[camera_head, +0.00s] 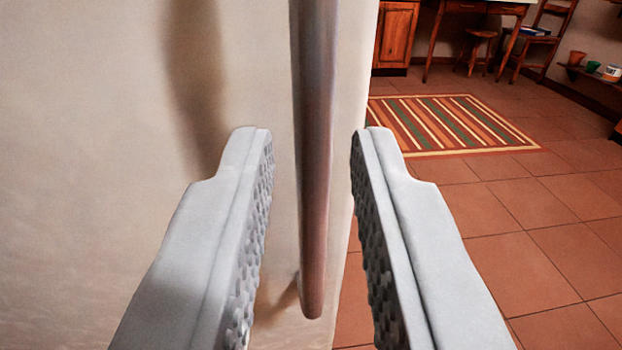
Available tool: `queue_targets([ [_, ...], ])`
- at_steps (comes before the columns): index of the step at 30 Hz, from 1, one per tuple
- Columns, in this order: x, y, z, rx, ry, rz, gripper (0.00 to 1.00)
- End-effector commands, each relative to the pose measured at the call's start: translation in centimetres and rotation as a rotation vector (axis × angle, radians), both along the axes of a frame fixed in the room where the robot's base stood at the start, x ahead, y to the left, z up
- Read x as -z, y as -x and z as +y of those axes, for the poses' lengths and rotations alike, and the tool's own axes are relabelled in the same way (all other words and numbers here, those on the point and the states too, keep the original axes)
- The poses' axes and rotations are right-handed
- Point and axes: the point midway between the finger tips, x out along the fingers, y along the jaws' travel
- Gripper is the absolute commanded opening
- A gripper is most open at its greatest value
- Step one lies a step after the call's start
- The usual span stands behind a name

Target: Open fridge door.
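The fridge door (120,110) is a cream panel that fills the left half of the view. Its right edge runs down the middle of the picture. A long vertical reddish-brown handle (313,170) stands off the door near that edge, its lower end in view and its top beyond the frame. My gripper (312,135) is open, with one grey finger to the left of the handle and one to the right. The handle shows between the fingers with a gap on each side. I cannot tell how deep it lies between them.
To the right is open floor of terracotta tiles (540,250) with a striped rug (455,122). Farther back are a wooden cabinet (396,35), a stool (478,45), a table and a chair (535,45). A low shelf with pots (592,68) stands at the far right.

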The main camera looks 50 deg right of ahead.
Motion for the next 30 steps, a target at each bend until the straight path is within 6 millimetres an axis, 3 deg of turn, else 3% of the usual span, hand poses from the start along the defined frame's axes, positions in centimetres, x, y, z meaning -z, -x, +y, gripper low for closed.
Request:
queue_targets([
  [9, -0.1, 3.8, 5.3, -0.003, 0.000, -0.003, 0.21],
  [15, -0.1, 5.6, 7.6, -0.003, 0.000, -0.001, 0.21],
  [30, 0.0, 6.6, 8.8, 0.000, 0.001, -0.001, 0.21],
])
